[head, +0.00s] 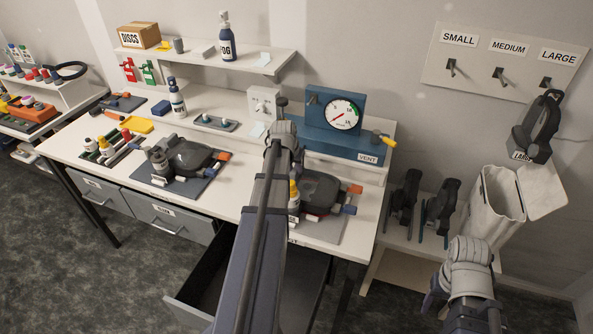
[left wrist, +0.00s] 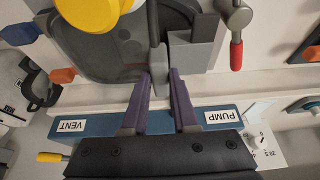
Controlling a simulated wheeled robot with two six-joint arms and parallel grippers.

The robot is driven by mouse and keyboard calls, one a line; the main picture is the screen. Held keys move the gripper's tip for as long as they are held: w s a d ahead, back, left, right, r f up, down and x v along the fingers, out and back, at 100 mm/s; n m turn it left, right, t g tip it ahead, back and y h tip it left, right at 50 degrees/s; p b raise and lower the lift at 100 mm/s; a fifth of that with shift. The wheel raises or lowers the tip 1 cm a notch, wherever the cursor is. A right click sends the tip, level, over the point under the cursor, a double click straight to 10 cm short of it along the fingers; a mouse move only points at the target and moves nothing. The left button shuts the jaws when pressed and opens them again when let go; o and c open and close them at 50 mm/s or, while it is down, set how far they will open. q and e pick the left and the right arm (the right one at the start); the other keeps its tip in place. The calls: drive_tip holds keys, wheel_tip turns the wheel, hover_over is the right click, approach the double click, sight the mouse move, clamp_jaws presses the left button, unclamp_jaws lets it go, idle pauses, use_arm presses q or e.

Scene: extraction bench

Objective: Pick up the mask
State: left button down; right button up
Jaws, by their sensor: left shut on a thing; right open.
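A dark grey shell with side straps, which I take to be the mask (head: 322,188), lies on the right bench mat, partly behind my left arm. It also shows in the left wrist view (left wrist: 105,62), with orange and blue ends at its left side. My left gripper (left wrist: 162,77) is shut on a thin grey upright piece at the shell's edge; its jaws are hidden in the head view. A similar shell (head: 190,155) lies on the left mat. My right gripper (head: 436,297) is open at lower right, mostly hidden by its wrist.
A blue gauge unit (head: 335,120) labelled VENT stands behind the mask. Black strapped items (head: 404,196) stand on the low right shelf, and another (head: 540,127) hangs by the LARGE peg. A white bin (head: 497,205) is beside them. An open drawer (head: 200,285) juts out below the bench.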

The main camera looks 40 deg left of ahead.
wheel_tip(320, 180, up, 9)
drive_tip(key=p, duration=0.8)
drive_tip(key=shift+r+p, duration=0.15)
drive_tip(key=shift+p, duration=0.2)
drive_tip(key=shift+s, duration=0.1)
